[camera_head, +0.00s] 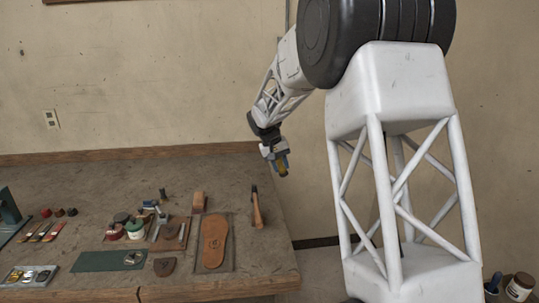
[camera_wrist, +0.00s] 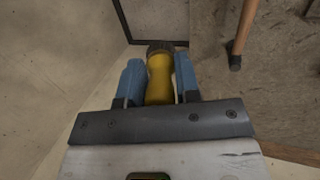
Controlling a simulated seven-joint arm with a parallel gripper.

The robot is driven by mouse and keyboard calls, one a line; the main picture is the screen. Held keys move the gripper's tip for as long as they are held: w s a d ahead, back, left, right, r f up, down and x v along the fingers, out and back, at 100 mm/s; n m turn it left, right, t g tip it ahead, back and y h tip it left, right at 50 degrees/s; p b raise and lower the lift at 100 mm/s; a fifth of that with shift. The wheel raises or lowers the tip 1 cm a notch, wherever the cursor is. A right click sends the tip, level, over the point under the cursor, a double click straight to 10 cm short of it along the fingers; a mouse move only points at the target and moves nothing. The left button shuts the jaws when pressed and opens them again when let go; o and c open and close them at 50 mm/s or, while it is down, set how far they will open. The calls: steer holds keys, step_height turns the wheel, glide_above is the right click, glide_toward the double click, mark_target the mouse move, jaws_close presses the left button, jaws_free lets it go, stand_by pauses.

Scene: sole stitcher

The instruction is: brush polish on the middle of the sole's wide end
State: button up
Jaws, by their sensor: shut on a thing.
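The tan sole (camera_head: 214,238) lies flat on a dark board (camera_head: 229,262) near the bench's right end. Its upper end in the head view looks the wider one; a small dark mark shows on it. My gripper (camera_head: 275,160) is in the air above and to the right of the bench, well apart from the sole. In the wrist view, my gripper's blue fingers (camera_wrist: 159,82) are shut on a yellow-handled brush (camera_wrist: 159,78) with a dark end pointing away from the wrist. The sole is outside the wrist view. I cannot tell whether polish is on the brush.
A hammer (camera_head: 258,208) lies right of the sole; its handle shows in the wrist view (camera_wrist: 242,35). Left of the sole are leather pieces (camera_head: 165,266), a green mat (camera_head: 100,261) and a green-and-white jar (camera_head: 135,230). The bench's right edge (camera_head: 285,230) is close to the hammer.

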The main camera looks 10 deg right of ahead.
steer(key=s+a+f+y, duration=0.2)
steer(key=s+a, duration=0.4)
steer(key=a, duration=0.6)
steer(key=s+a+f+y, duration=0.1)
steer(key=s+a, duration=0.5)
steer(key=a, duration=0.6)
steer(key=shift+s+a+f+g+y, duration=0.3)
steer(key=shift+a+f+g+y, duration=0.1)
steer(key=shift+f, duration=0.1)
steer(key=shift+f, duration=0.2)
steer(key=shift+f, duration=2.3)
steer(key=shift+r, duration=0.45)
